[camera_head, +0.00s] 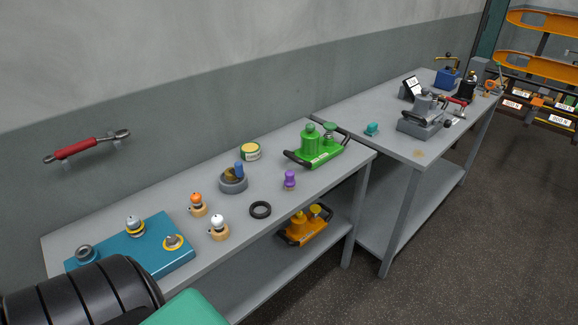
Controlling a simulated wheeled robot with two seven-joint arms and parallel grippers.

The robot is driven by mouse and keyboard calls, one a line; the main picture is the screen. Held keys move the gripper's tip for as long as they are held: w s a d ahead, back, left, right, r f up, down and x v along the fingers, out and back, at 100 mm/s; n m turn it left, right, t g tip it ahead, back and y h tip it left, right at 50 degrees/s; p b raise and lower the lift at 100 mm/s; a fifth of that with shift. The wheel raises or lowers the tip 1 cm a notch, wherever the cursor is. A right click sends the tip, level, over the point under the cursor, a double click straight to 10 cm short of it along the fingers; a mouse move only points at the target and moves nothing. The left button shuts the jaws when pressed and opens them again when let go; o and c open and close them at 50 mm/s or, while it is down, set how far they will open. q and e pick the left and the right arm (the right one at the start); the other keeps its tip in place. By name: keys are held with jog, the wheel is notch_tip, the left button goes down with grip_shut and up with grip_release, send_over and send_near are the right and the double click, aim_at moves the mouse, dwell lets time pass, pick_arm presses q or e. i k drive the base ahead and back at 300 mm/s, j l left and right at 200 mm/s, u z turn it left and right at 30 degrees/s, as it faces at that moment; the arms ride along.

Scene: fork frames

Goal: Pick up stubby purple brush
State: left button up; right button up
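The stubby purple brush (289,181) stands upright on the near grey workbench (262,228), toward its right part and close to the front edge. It is small, with a rounded top and a narrower waist. It stands apart from its neighbours, with clear bench top around it. Neither of my grippers is in view.
Knobbed brushes and a blue tray (150,247) are at left. An orange tool (304,228) sits below.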

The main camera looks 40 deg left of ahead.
aim_at(290, 183)
jog(key=i+l+u, duration=0.1)
jog(key=i+u, duration=0.15)
jog(key=u, duration=0.2)
jog(key=i+l+u, duration=0.15)
jog(key=u, duration=0.3)
jog(key=i+l+u, duration=0.45)
jog(key=l+u, duration=0.2)
jog(key=u, duration=0.25)
jog(key=i, duration=0.05)
